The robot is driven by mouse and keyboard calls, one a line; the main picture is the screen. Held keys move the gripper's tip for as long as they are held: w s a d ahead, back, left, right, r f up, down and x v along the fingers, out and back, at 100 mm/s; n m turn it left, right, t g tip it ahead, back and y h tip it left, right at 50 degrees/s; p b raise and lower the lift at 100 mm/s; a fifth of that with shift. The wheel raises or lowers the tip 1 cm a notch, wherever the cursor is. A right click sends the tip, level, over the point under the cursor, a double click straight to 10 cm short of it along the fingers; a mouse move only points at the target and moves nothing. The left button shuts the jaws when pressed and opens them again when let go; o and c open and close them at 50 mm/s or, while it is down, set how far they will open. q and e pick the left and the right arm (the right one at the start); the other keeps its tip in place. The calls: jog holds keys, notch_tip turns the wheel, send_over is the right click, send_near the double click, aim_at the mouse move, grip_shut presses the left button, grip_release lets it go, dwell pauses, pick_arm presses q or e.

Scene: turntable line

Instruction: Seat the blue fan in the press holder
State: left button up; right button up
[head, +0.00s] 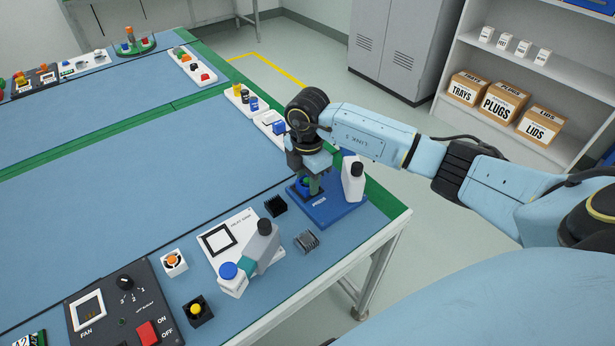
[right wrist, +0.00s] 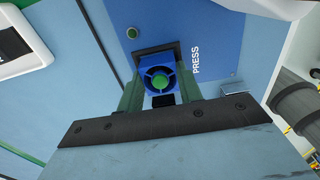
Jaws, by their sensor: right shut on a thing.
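The blue fan (right wrist: 146,70), square with a green hub, sits between the two green fingers of my right gripper (right wrist: 160,92) in the right wrist view. My right gripper (head: 313,184) is shut on it and points down over the blue press base (head: 335,210) in the head view. The dark square holder (right wrist: 142,52) shows just behind the fan. The fan overlaps it in the picture, and I cannot tell whether it is inside or just above. In the head view the gripper mostly hides the fan and holder. My left gripper is not in view.
A white upright part (head: 353,182) stands at the press's right side. Two dark finned blocks (head: 276,206) (head: 307,242) lie in front of the press. A heat sink station (head: 215,240) and a fan control panel (head: 112,310) stand nearer left.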

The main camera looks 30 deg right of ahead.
jog(key=shift+f, duration=0.1)
jog(key=o, duration=1)
jog(key=shift+o, duration=0.3)
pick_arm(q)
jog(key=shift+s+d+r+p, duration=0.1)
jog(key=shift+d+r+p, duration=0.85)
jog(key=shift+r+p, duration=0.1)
pick_arm(e)
notch_tip(320, 180, up, 14)
jog(key=shift+f, duration=0.25)
